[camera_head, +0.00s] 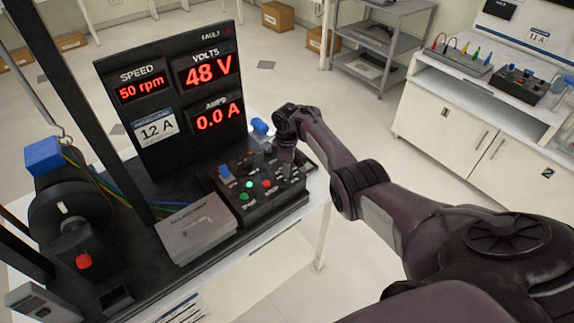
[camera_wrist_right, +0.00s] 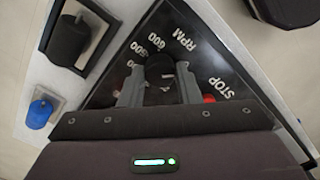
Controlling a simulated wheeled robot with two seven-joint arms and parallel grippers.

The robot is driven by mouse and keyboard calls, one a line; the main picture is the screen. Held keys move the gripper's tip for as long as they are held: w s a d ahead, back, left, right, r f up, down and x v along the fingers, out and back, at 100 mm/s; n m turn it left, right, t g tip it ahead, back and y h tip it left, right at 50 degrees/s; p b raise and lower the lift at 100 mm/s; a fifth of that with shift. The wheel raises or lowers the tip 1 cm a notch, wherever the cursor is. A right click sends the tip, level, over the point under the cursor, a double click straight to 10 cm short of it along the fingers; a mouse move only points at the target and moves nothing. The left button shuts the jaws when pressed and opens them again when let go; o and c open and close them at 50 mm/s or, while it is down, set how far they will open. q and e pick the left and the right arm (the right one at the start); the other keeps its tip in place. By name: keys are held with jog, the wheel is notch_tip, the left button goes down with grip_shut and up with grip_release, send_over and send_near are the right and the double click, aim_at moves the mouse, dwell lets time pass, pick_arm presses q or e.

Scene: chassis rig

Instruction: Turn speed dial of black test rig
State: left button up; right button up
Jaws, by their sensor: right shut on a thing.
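The black test rig (camera_head: 150,150) stands on a white table at the left, with a display panel reading SPEED 50 rpm, 48 V and 0.0 A. Its low control box (camera_head: 262,204) has a green and a red button and blue parts. My right gripper (camera_head: 284,160) is over the far right part of this box and hides the dial in the head view. In the right wrist view the gripper (camera_wrist_right: 160,84) is shut on the dark speed dial (camera_wrist_right: 159,67), one finger on each side. Printed scale numbers, RPM and STOP surround it. My left gripper is not in view.
A grey box (camera_head: 197,232) lies on the rig's base beside the control box. A motor-like drum with a blue block (camera_head: 43,155) stands at the left. A white cabinet (camera_head: 450,125) and a grey shelf (camera_head: 385,45) are farther back. The floor between is clear.

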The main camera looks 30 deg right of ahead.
jog(key=o, duration=1)
notch_tip(320, 180, up, 8)
jog(key=shift+f+p, duration=0.1)
jog(key=shift+p, duration=0.3)
jog(key=shift+f, duration=0.15)
